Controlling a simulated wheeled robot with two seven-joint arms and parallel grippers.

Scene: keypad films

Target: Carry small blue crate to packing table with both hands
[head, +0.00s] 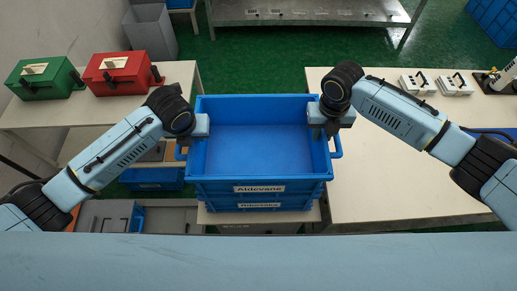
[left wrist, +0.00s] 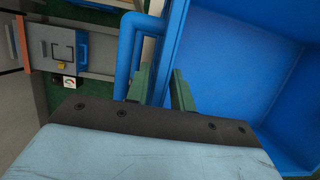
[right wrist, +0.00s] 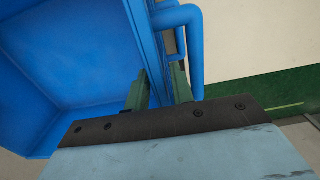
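The small blue crate (head: 259,188), open-topped and empty, sits upright on another blue crate (head: 259,205) of the same kind. My left gripper (head: 199,126) is at its left wall and my right gripper (head: 330,115) at its right wall. In the left wrist view my green fingers (left wrist: 162,88) straddle the crate wall beside the handle (left wrist: 130,50), one inside and one outside. In the right wrist view my fingers (right wrist: 158,85) straddle the opposite wall beside its handle (right wrist: 193,50). Whether the fingers press on the walls is unclear. The packing table (head: 385,190) is probably the pale one at right.
The pale right table has a wide clear top beside the stack, with white devices (head: 435,84) at its back. A left table (head: 60,112) bears a green case (head: 45,78) and a red case (head: 122,72). A metal bench (head: 310,12) stands at the back.

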